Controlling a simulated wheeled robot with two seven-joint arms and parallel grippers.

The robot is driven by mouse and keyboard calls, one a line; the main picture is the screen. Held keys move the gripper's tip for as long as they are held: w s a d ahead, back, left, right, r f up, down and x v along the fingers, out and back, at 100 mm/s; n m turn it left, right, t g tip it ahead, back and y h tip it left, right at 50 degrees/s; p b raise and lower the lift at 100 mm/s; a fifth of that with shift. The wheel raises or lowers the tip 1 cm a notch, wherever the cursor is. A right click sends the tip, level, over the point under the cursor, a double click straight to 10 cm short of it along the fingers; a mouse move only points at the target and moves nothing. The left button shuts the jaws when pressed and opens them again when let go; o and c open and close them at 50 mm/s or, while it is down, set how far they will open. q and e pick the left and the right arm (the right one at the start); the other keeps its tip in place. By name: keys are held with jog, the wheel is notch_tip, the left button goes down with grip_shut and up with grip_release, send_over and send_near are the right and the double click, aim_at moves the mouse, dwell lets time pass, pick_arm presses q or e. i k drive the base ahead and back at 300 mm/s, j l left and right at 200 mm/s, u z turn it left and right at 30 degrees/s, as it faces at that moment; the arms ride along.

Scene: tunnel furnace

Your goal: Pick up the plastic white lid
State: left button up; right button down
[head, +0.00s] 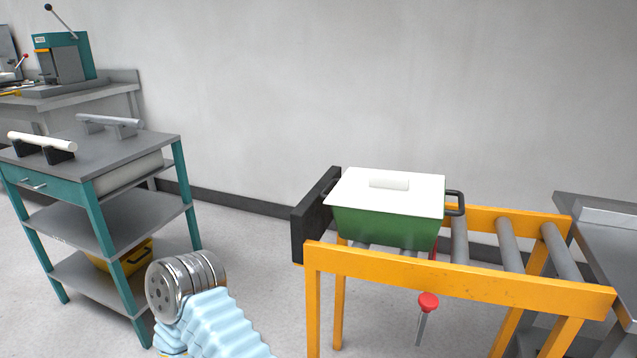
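The plastic white lid (386,194) lies flat on top of a green box (385,228), covering its opening. A raised white bar handle (389,183) sits on the lid toward its back edge. The box has a dark side handle (455,204) on its right. It stands at the left end of a yellow roller conveyor (455,279). Neither of my grippers is in view, and nothing touches the lid.
A black plate (311,219) stands at the conveyor's left end, close to the box. A teal-framed cart (115,153) stands at left, a metal table (602,225) at right. The wall behind is bare.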

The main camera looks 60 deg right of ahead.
aim_at(392, 192)
jog(key=i+j+z, duration=0.1)
jog(key=i+z, duration=0.15)
jog(key=i, duration=0.2)
jog(key=i+j+z, duration=0.2)
jog(key=i, duration=0.2)
jog(key=i+z, duration=0.15)
jog(key=z, duration=0.3)
jog(key=i+z, duration=0.15)
jog(key=z, duration=0.25)
jog(key=i+j+z, duration=0.1)
jog(key=z, duration=0.35)
jog(key=i+j+z, duration=0.15)
jog(key=z, duration=0.25)
